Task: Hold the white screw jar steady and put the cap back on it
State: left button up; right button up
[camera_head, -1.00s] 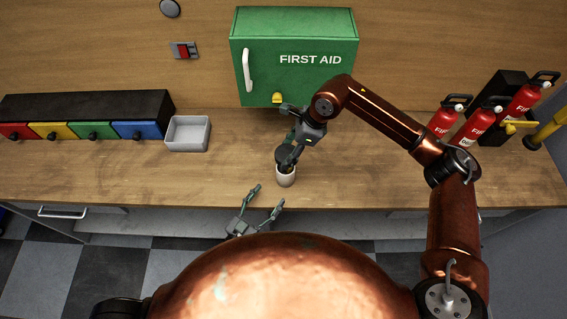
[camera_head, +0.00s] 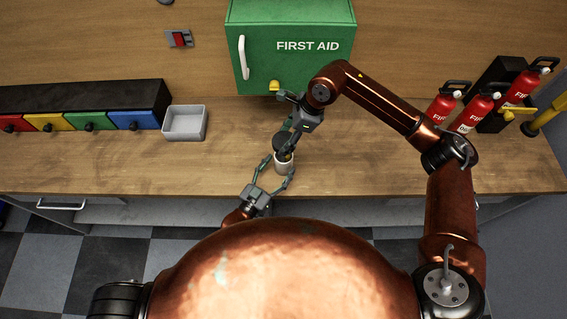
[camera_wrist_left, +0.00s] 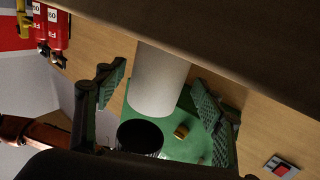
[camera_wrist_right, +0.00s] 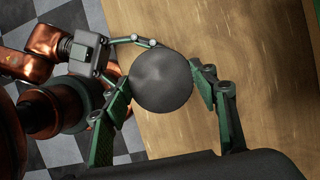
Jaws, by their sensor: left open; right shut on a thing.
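The white screw jar (camera_head: 283,168) stands upright near the front edge of the counter. My left gripper (camera_head: 281,165) is open, with one finger on each side of the jar. The left wrist view shows the jar wall (camera_wrist_left: 160,80) between the spread fingers, with gaps beside it. My right gripper (camera_wrist_right: 162,85) is shut on the round dark cap (camera_wrist_right: 162,80). In the left wrist view the cap (camera_wrist_left: 140,136) is clear of the jar, held above its mouth. The jar is hidden behind the cap in the right wrist view.
A green first aid cabinet (camera_head: 290,45) is on the wall behind. An empty grey tray (camera_head: 185,122) and coloured drawers (camera_head: 88,122) are at the left. Red fire extinguishers (camera_head: 470,112) stand at the right. The counter (camera_head: 370,175) right of the jar is clear.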

pick_arm(q)
jog(key=shift+x, duration=1.8)
grip_shut()
